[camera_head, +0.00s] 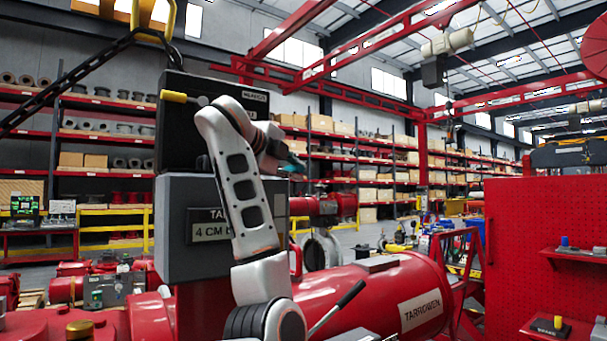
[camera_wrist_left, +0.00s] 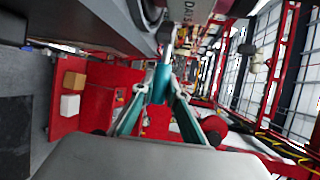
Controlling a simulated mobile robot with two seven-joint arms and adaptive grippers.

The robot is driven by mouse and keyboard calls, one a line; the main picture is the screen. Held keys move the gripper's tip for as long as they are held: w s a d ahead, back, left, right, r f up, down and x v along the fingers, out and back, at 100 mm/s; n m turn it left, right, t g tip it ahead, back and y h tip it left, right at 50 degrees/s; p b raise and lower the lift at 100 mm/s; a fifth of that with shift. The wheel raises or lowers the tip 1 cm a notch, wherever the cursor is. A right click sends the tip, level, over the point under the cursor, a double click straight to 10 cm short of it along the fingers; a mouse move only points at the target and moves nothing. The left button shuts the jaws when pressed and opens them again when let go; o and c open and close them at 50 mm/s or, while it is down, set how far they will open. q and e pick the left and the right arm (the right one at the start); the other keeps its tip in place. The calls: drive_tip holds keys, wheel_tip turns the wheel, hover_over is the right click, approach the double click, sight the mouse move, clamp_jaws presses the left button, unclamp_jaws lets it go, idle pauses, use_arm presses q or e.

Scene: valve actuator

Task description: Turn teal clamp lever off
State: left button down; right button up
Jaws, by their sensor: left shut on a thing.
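The teal clamp lever (camera_wrist_left: 161,82) shows in the left wrist view as a short upright teal bar between the fingertips. Its far end is close to a dark round fitting on a grey housing. My left gripper (camera_wrist_left: 158,94) is shut on the lever, one finger on each side. In the head view my left gripper (camera_head: 291,161) is at the right side of the dark box, and a bit of teal shows beside it. The lever's base and pivot are mostly hidden there by my arm and wrist. My right gripper is in neither view.
A black box (camera_head: 175,125) stands on a grey actuator housing (camera_head: 190,258), close to my left arm. A red cylinder (camera_head: 345,297) lies to the right, with a black-handled bar (camera_head: 350,293) before it. A red pegboard panel (camera_head: 535,240) stands at far right.

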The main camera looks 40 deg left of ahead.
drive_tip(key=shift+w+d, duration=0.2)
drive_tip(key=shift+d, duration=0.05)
use_arm(q)
drive_tip(key=c, duration=2)
unclamp_jaws()
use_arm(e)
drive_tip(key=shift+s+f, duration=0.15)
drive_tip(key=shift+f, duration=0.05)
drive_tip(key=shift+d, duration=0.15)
use_arm(q)
drive_tip(key=shift+v, duration=6)
drive_tip(key=shift+a, duration=0.1)
